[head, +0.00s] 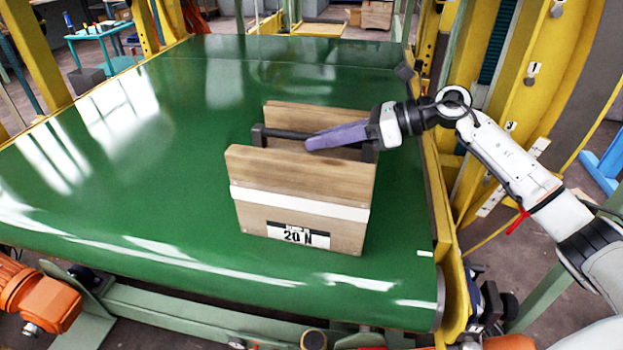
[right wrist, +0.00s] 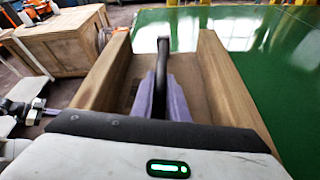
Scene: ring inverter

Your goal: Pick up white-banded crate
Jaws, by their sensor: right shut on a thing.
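The white-banded crate (head: 299,214) is a wooden box with a white band and a "20 N" label. It stands upright on the green conveyor belt, near its front right part. A dark bar handle (head: 277,133) runs across its top between the two taller sides. My right gripper (head: 312,143) reaches in from the right and its purple fingers are shut on the handle. In the right wrist view the fingers (right wrist: 161,95) close around the dark handle (right wrist: 162,62) between the crate's wooden walls (right wrist: 229,80).
The green belt (head: 130,195) is wide and clear to the left of the crate and behind it. A yellow frame with posts (head: 560,60) stands close on the right. An orange motor (head: 40,298) sits at the front left. A wooden box (right wrist: 62,45) shows in the right wrist view.

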